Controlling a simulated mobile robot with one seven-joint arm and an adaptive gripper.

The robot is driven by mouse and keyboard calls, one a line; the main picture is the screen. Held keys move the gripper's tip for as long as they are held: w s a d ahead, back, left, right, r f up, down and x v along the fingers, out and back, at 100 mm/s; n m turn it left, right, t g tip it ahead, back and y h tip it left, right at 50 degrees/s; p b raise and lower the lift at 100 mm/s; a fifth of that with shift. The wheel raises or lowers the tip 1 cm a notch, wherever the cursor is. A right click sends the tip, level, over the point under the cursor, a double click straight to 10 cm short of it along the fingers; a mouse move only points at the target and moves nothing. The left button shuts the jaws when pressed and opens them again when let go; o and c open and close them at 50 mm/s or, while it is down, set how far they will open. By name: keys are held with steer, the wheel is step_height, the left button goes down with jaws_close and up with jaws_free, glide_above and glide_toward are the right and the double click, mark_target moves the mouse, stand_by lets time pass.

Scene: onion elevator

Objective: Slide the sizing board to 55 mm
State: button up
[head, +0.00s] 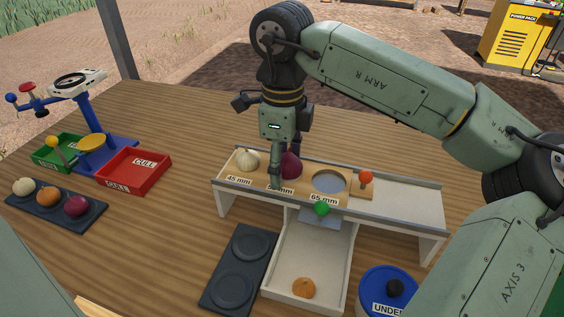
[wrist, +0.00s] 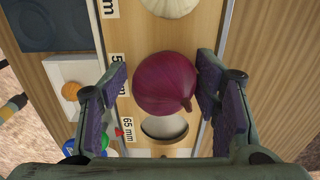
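The sizing board (head: 259,182) is a wooden strip in a long white stand, with labels for 45, 55 and 65 mm and a red knob (head: 366,177) at its right end. A white onion (head: 247,160) sits at 45 mm. A red onion (head: 291,166) sits at the middle place, whose label is partly hidden by a finger. The 65 mm hole (head: 329,183) is empty and near the green ball (head: 321,208) on the stand's front. My gripper (wrist: 163,88) is open, its fingers on either side of the red onion, with a small gap at the left finger.
A white chute tray (head: 323,250) with an orange onion (head: 304,288) runs forward from the stand. A dark tray (head: 238,268) lies left of it, a blue bin (head: 388,290) right. A scale, red tray (head: 133,170) and onion rack (head: 54,207) stand at left.

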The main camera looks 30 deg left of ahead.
steer(key=o, duration=1.1)
steer(key=shift+f, duration=0.1)
